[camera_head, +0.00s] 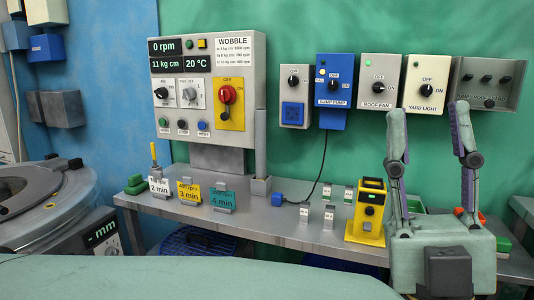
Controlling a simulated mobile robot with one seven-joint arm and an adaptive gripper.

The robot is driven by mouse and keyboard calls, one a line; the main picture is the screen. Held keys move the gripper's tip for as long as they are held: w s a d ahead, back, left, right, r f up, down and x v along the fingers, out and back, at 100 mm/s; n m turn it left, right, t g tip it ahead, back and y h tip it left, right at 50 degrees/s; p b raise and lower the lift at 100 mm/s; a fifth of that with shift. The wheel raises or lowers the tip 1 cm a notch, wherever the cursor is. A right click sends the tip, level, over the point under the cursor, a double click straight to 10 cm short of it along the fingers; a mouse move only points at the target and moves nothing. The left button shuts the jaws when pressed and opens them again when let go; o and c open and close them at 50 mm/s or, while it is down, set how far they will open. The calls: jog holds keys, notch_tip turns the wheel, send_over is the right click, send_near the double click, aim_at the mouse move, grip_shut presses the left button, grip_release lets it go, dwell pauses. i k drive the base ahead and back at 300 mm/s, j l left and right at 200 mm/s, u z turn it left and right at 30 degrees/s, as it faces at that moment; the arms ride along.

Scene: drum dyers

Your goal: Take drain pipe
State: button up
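I cannot make out a drain pipe in this view. My gripper (428,112) is at the right, its two fingers pointing up and spread wide apart, with nothing between them. It stands in front of the right part of the grey bench and hides some of what lies there. Small red and green items show only partly behind it.
A grey bench (290,231) holds coloured time cards (190,193) and a yellow device (369,210). A control panel (208,90) stands behind it. Switch boxes (380,80) line the green wall. A large round drum machine (45,200) is at the left. Blue baskets (195,248) sit below the bench.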

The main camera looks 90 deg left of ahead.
aim_at(260, 113)
jog(key=u, duration=1.55)
